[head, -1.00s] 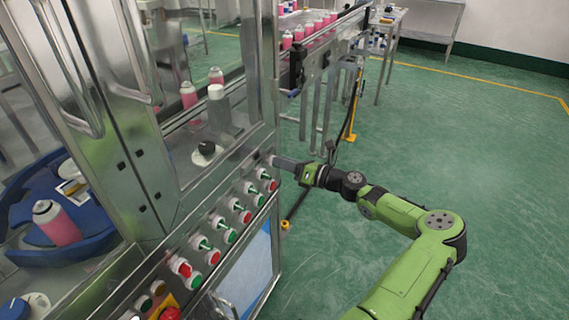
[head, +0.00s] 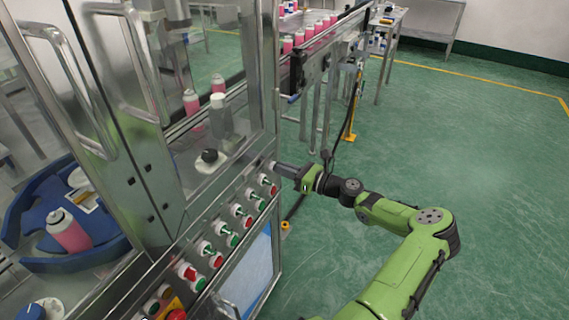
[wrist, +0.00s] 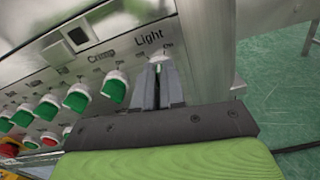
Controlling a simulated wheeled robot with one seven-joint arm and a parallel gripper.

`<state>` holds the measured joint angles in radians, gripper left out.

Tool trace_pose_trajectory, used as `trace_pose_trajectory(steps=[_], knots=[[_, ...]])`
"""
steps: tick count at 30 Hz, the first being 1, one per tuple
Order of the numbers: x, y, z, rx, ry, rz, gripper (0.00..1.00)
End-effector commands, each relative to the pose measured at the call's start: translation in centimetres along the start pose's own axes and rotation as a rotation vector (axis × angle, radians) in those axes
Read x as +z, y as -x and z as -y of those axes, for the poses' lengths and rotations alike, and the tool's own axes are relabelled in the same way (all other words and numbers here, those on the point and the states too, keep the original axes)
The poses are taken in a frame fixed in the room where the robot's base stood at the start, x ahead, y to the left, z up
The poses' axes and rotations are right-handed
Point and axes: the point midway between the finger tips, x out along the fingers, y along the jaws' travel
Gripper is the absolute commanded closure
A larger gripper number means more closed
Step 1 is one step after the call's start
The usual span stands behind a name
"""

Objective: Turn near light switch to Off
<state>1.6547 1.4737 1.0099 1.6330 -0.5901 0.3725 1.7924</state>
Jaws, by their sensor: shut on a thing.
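The light switch (wrist: 157,60) is a small pale knob under the "Light" label at the right end of the control panel in the wrist view. My gripper (wrist: 161,72) is shut around it, and the two dark fingers hide most of it. An "On" mark shows to the right of the knob. Its exact turn position is hidden. In the head view my gripper (head: 278,167) meets the panel at its far right end, with the fingers pointing left into it.
A green "Crimp" knob (wrist: 114,88) sits just left of the fingers. Several red and green knobs and buttons line the panel (head: 237,211). A metal post (wrist: 207,55) stands close on the right. Green floor (head: 450,150) is open right of the arm.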

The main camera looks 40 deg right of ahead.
Motion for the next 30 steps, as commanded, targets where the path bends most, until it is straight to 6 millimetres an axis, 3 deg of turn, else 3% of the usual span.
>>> trace_pose_trajectory(steps=[15, 30], knots=[[-0.10, 0.02, -0.33, 0.001, 0.460, -0.003, 1.00], [-0.27, 0.02, -0.47, 0.002, 0.676, -0.002, 1.00]])
